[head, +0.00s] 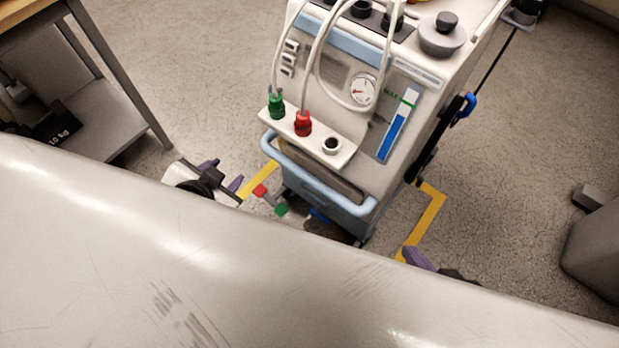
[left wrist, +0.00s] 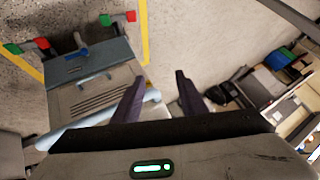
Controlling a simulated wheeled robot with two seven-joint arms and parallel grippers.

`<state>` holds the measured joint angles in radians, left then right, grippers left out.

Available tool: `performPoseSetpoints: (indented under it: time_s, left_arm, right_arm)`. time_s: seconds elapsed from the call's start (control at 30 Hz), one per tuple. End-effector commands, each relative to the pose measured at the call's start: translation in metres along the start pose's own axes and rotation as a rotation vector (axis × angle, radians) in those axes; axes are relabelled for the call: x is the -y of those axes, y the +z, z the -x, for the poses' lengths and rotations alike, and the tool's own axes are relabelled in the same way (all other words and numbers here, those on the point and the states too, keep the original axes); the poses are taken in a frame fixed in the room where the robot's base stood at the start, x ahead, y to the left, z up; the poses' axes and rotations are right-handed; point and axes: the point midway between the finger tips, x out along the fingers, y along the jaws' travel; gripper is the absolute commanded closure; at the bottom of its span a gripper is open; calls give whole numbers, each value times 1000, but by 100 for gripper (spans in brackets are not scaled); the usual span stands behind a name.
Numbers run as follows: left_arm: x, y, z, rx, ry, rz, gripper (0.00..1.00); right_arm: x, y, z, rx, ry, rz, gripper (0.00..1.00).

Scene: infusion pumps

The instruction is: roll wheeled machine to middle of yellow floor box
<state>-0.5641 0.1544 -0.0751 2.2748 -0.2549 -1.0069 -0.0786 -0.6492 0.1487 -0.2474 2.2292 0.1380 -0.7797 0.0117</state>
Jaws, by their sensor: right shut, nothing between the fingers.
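The wheeled machine (head: 345,110), a white and blue cart with a gauge and a light blue front handle (head: 315,175), stands upright at centre in the head view. Its handle (left wrist: 95,118) and base also show in the left wrist view. Yellow floor tape (head: 433,208) shows on both sides of its foot; the rest of the box is hidden by the machine and my body. My left gripper (head: 222,176) is open and empty, left of the handle and apart from it. My right gripper (head: 418,258) is shut and empty, right of the machine's front, mostly hidden.
A grey-framed table (head: 105,100) with a lower shelf stands at the left. A grey object (head: 595,245) stands on the floor at the right edge. Red and green pedals (head: 270,200) stick out low at the machine's front. Floor on both sides of the machine is mostly clear.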

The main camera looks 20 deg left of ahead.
Motion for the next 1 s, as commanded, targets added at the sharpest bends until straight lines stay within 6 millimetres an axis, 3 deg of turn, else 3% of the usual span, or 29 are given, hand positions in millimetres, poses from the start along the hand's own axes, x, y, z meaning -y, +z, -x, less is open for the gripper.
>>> performPoseSetpoints:
  time_s: [0.2, 0.43, 0.53, 0.63, 0.8, 1.0]
  left_arm:
    - [30, -24, -21, -165, -134, -161, 61]
    - [40, -60, -35, -438, -262, -481, 61]
    - [23, -72, -36, -609, -283, -700, 61]
    - [-7, -71, -33, -769, -257, -906, 61]
    - [-60, -45, -24, -991, -148, -1162, 61]
    - [-93, -18, -13, -1129, -45, -1291, 61]
  right_arm:
    - [0, 0, 0, 3, -2, 1, 100]
    - [0, 1, 0, 4, -2, 1, 100]
    - [0, 1, 0, 4, -2, 1, 100]
    - [0, 1, 0, 4, -2, 1, 100]
    - [0, 0, 0, 3, -1, 1, 100]
    - [0, 0, -1, 3, -1, 1, 100]
